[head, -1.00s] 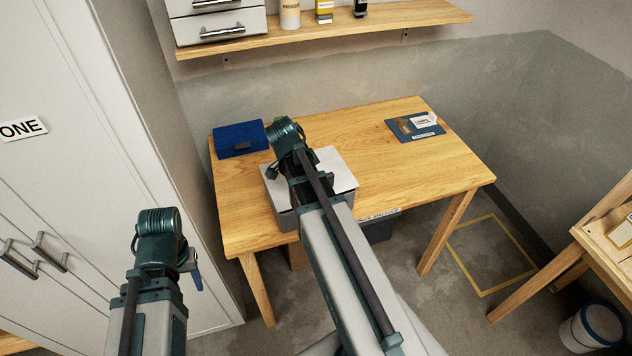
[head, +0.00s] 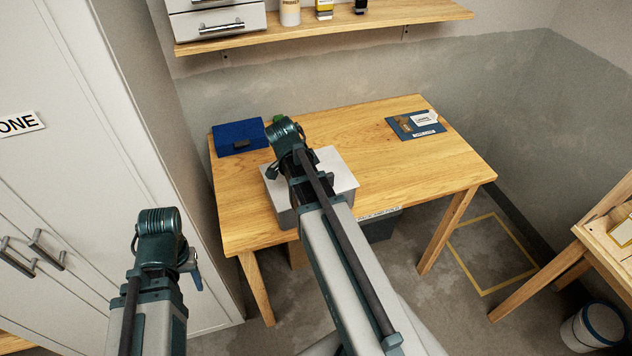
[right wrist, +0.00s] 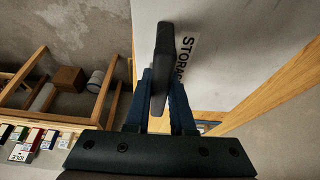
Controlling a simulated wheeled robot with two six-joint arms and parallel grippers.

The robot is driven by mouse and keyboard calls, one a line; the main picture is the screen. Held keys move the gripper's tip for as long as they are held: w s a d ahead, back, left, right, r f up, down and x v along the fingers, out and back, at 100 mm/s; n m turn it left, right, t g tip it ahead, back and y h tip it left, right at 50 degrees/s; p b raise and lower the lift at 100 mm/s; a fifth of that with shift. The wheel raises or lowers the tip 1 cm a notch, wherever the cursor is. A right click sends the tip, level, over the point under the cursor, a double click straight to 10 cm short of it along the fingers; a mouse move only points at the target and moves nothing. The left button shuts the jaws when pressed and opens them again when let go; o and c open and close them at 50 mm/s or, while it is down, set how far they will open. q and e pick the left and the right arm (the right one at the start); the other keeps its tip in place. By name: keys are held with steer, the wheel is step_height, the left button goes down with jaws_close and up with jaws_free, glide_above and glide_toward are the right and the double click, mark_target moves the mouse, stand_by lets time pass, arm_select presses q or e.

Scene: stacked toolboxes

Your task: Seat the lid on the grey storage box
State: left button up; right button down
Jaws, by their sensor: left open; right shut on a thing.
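The grey storage box (head: 285,218) stands on the near left part of the wooden table, partly hidden by my right arm. The pale lid (head: 338,170) lies over its top; I cannot tell whether a gap is left between them. In the right wrist view, my right gripper (right wrist: 160,95) is shut on the dark handle of the lid (right wrist: 222,30), beside a label starting "STORA". In the head view the right fingers are hidden by the arm. My left gripper (head: 194,272) is open and empty, low in front of the white cabinet, away from the table.
The wooden table (head: 400,170) is clear to the right of the box. A blue case (head: 238,138) lies at its back left and a blue board (head: 415,126) with small items at its back right. A white cabinet (head: 60,180) stands at left; a shelf (head: 330,37) hangs above.

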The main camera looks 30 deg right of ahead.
steer(key=shift+f+b, duration=0.35)
steer(key=shift+f, duration=0.05)
stand_by(0.8)
steer(key=c, duration=0.7)
jaws_free()
steer(key=shift+r, duration=0.1)
steer(key=p+v, duration=1.2)
steer(key=v, duration=0.1)
steer(key=shift+a+r+p, duration=0.15)
steer(key=shift+r+p, duration=0.15)
steer(key=shift+p, duration=0.05)
steer(key=s+a+f+n+y+b, duration=0.1)
steer(key=s+a+f+n+b, duration=0.2)
steer(key=a+n, duration=0.5)
steer(key=s+a+f+n+y+b, duration=0.1)
steer(key=s+a+f+n+b, duration=0.3)
steer(key=a+n, duration=0.4)
steer(key=s+a+f+n+y+b, duration=0.1)
steer(key=s+a+f+n+b, duration=0.2)
steer(key=a+f+n, duration=0.2)
steer(key=shift+s+a+n, duration=0.15)
steer(key=shift+a+n, duration=0.55)
steer(key=shift+a, duration=0.1)
steer(key=shift+s+a+n, duration=0.2)
steer(key=shift+a+n, duration=0.5)
steer(key=shift+a, duration=0.1)
